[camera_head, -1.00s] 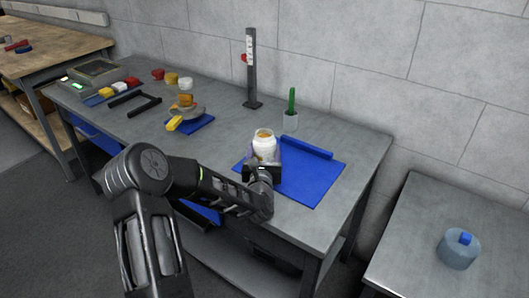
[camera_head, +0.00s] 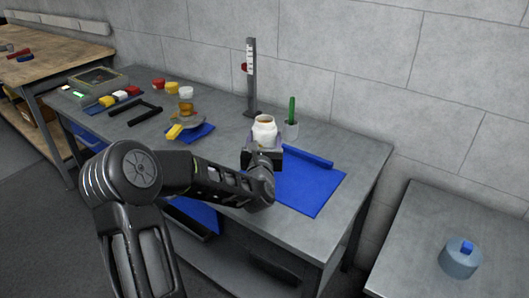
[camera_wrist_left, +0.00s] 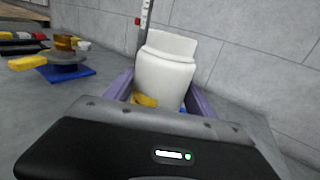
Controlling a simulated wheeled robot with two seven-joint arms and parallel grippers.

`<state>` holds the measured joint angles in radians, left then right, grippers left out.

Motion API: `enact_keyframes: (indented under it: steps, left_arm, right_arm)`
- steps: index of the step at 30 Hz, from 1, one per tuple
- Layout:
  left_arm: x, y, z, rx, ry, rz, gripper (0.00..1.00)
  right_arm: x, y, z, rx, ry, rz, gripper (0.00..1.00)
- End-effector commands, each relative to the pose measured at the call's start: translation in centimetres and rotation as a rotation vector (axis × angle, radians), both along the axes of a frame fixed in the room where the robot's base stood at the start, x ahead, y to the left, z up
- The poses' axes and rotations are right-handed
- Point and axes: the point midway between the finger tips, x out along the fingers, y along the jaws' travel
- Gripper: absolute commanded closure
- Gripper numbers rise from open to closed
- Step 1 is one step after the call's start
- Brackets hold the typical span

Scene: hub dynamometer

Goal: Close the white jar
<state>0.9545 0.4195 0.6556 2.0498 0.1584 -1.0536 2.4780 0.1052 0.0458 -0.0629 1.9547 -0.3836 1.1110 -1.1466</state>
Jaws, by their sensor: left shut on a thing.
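The white jar (camera_head: 264,132) is in my left gripper (camera_head: 262,155), above the blue mat (camera_head: 315,188). In the head view its top looks open, with something orange-brown inside. In the left wrist view the jar (camera_wrist_left: 164,75) stands roughly upright between the purple fingers (camera_wrist_left: 160,98), which are shut on it. A small yellow-orange patch (camera_wrist_left: 145,100) shows low on its near side. A small white piece (camera_head: 186,91), perhaps a lid, is by an amber stack (camera_head: 186,106). My right gripper is not in view.
A blue bar (camera_head: 308,157) lies at the mat's back edge. A green stick stands in a clear cup (camera_head: 291,128). A dark post (camera_head: 251,80) rises behind the jar. Coloured blocks and a black frame (camera_head: 135,111) are at left. A blue-grey cylinder (camera_head: 460,260) stands on the right table.

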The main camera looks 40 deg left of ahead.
Motion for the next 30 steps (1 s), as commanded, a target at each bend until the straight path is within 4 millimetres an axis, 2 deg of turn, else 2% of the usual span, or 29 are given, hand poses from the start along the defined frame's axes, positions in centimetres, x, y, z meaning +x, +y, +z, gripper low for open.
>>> enact_keyframes:
  steps: [1,6,23,24,30]
  left_arm:
    - [0.0,0.0,1.0,0.005,-0.005,0.0,1.0]
    - [0.0,0.0,2.2,0.002,-0.003,0.0,1.0]
    - [0.0,0.0,2.2,0.002,-0.003,0.0,1.0]
    - [0.0,0.0,2.2,0.002,-0.003,0.0,0.38]
    - [0.0,0.0,2.2,0.002,-0.003,0.0,0.54]
  right_arm:
    - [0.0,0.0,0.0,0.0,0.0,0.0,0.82]
    - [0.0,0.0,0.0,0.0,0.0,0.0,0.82]
    - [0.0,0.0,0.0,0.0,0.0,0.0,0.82]
    - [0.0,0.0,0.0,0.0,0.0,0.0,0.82]
    - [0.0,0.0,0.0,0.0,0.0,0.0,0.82]
